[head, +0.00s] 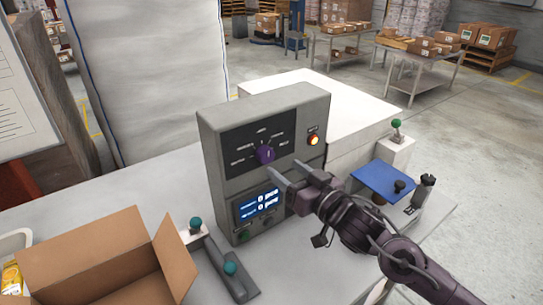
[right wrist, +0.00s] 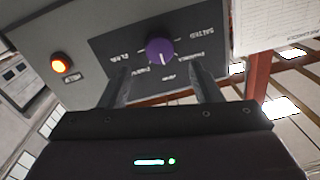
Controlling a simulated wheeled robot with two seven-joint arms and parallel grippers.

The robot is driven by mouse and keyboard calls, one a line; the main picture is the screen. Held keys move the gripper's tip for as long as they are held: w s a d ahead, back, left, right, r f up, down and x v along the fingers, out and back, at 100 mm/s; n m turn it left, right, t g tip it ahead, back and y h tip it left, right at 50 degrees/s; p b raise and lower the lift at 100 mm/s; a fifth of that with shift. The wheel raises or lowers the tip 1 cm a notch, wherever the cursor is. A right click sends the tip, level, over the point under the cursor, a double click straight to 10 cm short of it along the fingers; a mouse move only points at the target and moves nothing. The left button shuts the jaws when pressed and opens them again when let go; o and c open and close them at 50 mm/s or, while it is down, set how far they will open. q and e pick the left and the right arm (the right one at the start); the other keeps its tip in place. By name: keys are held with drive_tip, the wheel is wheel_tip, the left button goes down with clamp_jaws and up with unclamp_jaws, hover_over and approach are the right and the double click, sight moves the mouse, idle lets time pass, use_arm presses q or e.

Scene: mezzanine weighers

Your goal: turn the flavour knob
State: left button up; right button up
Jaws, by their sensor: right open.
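The flavour knob (head: 265,154) is a purple dial on the dark upper panel of a grey control box (head: 221,178), with printed labels around it. In the right wrist view the purple knob (right wrist: 160,51) shows beyond the fingers, between their tips in the picture. My right gripper (head: 283,171) is open and empty, its fingers pointing at the box just right of and below the knob in the head view. The fingers (right wrist: 162,80) look apart from the knob; the exact gap is hard to tell. My left gripper is not in view.
An orange lit button (head: 314,140) sits right of the knob, and a blue display (head: 262,202) below it. A blue plate (head: 388,181) and black-knobbed handle (head: 424,190) are at right.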

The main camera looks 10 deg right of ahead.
sight(269, 157)
drive_tip(key=p+x, duration=0.1)
drive_tip(key=x, duration=0.4)
drive_tip(key=shift+w, duration=0.1)
drive_tip(key=shift+w+a, duration=0.1)
drive_tip(key=shift+w, duration=0.05)
drive_tip(key=c, duration=1)
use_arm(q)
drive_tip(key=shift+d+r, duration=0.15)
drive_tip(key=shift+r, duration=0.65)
use_arm(e)
drive_tip(key=shift+f, duration=0.1)
